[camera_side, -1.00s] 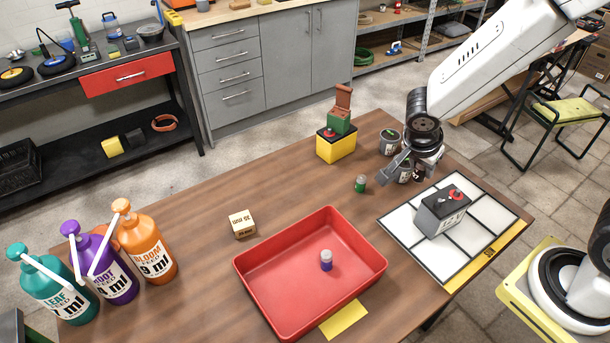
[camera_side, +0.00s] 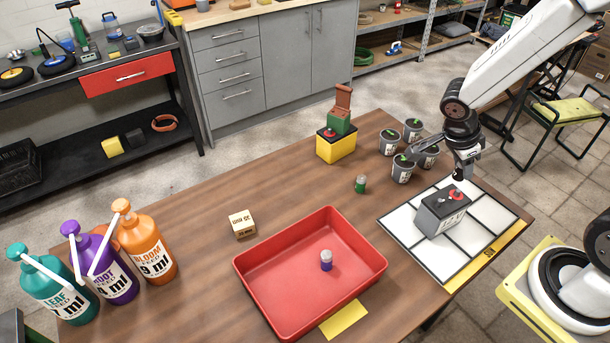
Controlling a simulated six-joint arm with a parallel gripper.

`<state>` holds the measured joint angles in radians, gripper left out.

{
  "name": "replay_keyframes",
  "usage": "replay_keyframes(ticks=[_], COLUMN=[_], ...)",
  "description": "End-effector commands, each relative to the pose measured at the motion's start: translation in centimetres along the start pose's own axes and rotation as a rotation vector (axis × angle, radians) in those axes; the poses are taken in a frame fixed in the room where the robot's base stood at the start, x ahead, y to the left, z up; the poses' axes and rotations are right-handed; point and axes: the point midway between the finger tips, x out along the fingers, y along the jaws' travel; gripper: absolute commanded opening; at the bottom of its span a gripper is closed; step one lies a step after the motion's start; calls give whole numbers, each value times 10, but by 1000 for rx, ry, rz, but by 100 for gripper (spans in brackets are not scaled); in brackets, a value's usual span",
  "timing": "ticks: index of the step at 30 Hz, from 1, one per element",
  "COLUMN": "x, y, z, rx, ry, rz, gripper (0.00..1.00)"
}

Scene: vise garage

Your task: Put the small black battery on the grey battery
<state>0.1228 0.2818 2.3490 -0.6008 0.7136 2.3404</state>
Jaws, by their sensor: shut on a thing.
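The grey battery (camera_side: 437,222) stands on a white tiled mat (camera_side: 405,235) at the right of the table. It has a dark top with a red terminal and a pale label on its front. My gripper (camera_side: 461,171) is above and slightly behind the grey battery's right end, pointing down. It is shut on a small dark thing (camera_side: 458,175), which I take for the small black battery. Most of that thing is hidden by the fingers. In this view it shows just above the grey battery's top; I cannot tell the exact gap.
Several grey pots (camera_side: 402,172) with green sprouts stand left of my gripper. A yellow battery (camera_side: 337,150) carries green and brown blocks. A green cell (camera_side: 360,184) stands nearby. A red tray (camera_side: 262,292) holds a purple-and-white cell (camera_side: 326,260). Bottles (camera_side: 150,245) stand at far left.

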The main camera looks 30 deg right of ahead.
Motion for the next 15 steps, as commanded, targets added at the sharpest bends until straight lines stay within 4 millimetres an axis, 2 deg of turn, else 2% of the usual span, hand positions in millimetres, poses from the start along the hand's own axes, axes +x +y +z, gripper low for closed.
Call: replay_keyframes(ticks=[7, 15], x=[23, 30], y=[1, 0], z=[10, 13], rx=[-3, -1], ry=[0, 0], rz=[2, 0], gripper=[0, 0])
